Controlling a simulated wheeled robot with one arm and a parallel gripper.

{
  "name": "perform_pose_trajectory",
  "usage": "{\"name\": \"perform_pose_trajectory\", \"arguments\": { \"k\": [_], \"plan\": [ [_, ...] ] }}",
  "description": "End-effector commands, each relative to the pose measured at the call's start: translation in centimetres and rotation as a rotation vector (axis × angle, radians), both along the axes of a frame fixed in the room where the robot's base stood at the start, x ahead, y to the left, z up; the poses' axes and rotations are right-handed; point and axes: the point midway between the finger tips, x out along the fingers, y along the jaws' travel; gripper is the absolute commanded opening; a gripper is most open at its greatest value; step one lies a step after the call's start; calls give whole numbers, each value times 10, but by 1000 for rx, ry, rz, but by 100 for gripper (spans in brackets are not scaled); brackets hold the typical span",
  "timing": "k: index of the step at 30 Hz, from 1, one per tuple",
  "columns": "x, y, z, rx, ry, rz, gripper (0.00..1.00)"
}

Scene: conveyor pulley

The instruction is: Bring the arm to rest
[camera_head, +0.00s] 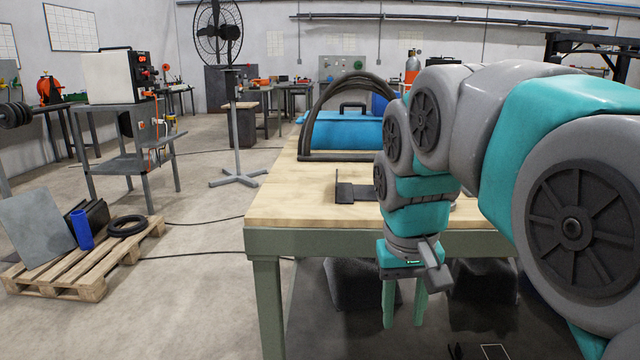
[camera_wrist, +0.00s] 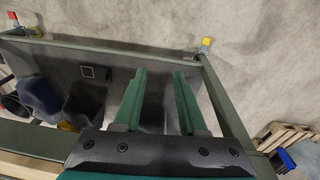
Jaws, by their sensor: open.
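My gripper (camera_head: 404,303) hangs at the end of my arm in front of the near edge of the wooden-topped workbench (camera_head: 282,207), pointing down. Its two green fingers stand apart with nothing between them. In the wrist view my gripper (camera_wrist: 158,82) is also open and empty, above the bench's dark lower shelf. My arm is folded, with its grey and teal links in the right half of the head view. It hides part of the bench top.
A wooden pallet (camera_head: 88,270) with a blue cylinder (camera_head: 82,230) lies at the left. A pole stand (camera_head: 237,150) is behind. The floor between is mostly clear, with cables.

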Motion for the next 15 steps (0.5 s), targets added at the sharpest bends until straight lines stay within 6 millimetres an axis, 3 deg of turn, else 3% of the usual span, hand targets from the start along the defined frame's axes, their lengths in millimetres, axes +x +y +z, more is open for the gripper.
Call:
{"name": "perform_pose_trajectory", "arguments": {
  "k": [9, 15],
  "plan": [
    [-109, -23, -91, 24, 140, -4, 41],
    [-172, -28, -139, 47, 212, -13, 41]
  ]
}}
